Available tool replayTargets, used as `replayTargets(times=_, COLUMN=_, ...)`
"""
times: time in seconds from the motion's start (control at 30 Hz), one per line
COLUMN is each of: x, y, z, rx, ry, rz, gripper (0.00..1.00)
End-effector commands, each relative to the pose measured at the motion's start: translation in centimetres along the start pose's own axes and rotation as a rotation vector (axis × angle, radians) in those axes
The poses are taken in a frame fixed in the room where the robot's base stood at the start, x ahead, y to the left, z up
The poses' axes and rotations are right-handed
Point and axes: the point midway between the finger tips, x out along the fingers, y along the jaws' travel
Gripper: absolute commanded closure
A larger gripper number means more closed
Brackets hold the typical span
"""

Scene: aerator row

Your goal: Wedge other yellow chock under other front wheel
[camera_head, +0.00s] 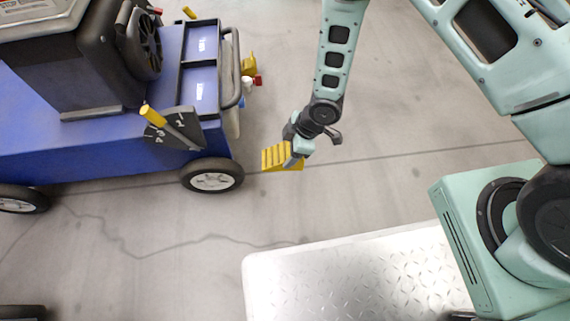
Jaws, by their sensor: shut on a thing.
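A yellow ribbed chock (274,158) is held in my gripper (291,161), which is shut on it. The chock is to the right of the near front wheel (213,175) of the blue machine (110,143), with a gap of bare floor between them in the picture. Its height above the floor is hard to tell. Another yellow piece (248,65), possibly the other chock, shows beyond the machine's front end, partly hidden by the black handle bar. The far front wheel is hidden behind the machine.
A rear wheel (22,199) stands at the left edge. A yellow-gripped lever (168,126) sticks up from the machine's near side. A red and white item (248,84) is at its front. A metal tread plate (350,279) lies at the bottom. Cracked concrete floor is clear between.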

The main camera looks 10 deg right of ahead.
Motion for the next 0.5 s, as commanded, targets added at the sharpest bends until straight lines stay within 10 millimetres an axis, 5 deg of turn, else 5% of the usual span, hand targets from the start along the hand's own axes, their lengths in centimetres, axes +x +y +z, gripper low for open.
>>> replayTargets(times=0.1, x=2.1, y=0.0, z=0.1, rx=-0.05, ry=0.003, rz=-0.018, gripper=0.78)
replayTargets(times=0.5, x=3.7, y=-0.2, z=0.2, rx=-0.083, ry=0.002, rz=-0.034, gripper=0.78)
